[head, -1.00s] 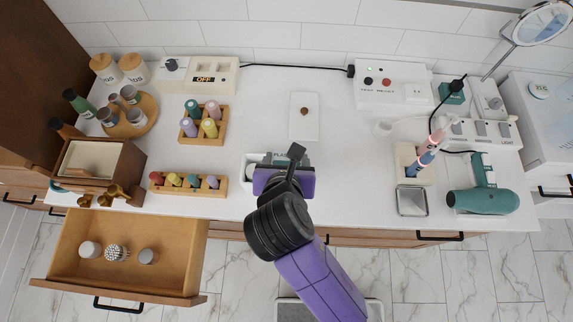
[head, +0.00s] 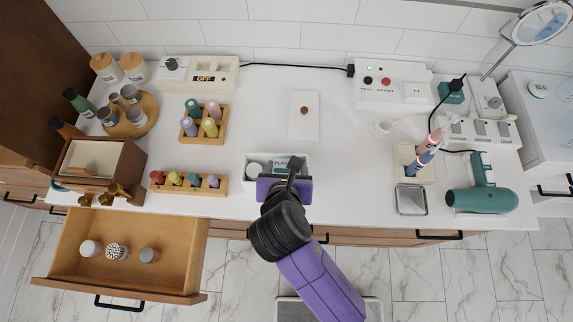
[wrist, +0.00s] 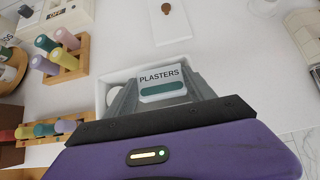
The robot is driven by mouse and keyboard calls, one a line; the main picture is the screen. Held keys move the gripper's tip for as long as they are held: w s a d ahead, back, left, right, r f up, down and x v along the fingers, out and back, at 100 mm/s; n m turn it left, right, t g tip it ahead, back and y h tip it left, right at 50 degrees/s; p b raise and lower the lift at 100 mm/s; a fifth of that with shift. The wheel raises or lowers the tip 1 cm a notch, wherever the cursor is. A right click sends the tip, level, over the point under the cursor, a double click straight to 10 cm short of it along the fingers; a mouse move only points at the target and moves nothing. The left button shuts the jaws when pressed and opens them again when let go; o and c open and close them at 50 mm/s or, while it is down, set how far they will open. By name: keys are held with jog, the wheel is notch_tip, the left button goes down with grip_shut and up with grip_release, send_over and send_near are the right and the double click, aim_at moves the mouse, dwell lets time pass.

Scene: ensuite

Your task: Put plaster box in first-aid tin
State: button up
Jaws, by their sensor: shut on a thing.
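The plaster box (wrist: 162,86), white with a green band and the word PLASTERS, sits between the fingers of my gripper (wrist: 163,92) in the wrist view. In the head view its label (head: 284,160) shows just beyond my gripper (head: 288,168). My gripper is shut on it. The white open first-aid tin (head: 249,158) stands near the counter's front edge; its rim (wrist: 101,92) shows around the fingers in the wrist view. The box is at the tin's opening; I cannot tell whether it touches the tin's floor. A white round item (head: 254,169) sits in the tin's left part.
A white plate with a brown knob (head: 303,112) lies behind the tin. Bottle racks (head: 205,124) stand to the left, and an open drawer (head: 125,245) juts out at front left. A toothbrush holder (head: 408,168), metal tray (head: 411,200) and hairdryer (head: 482,201) are to the right.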

jog(key=o, duration=1.3)
jog(key=shift+r, duration=0.45)
jog(key=b+v, duration=0.1)
jog(key=v, duration=1.1)
jog(key=shift+r, duration=0.1)
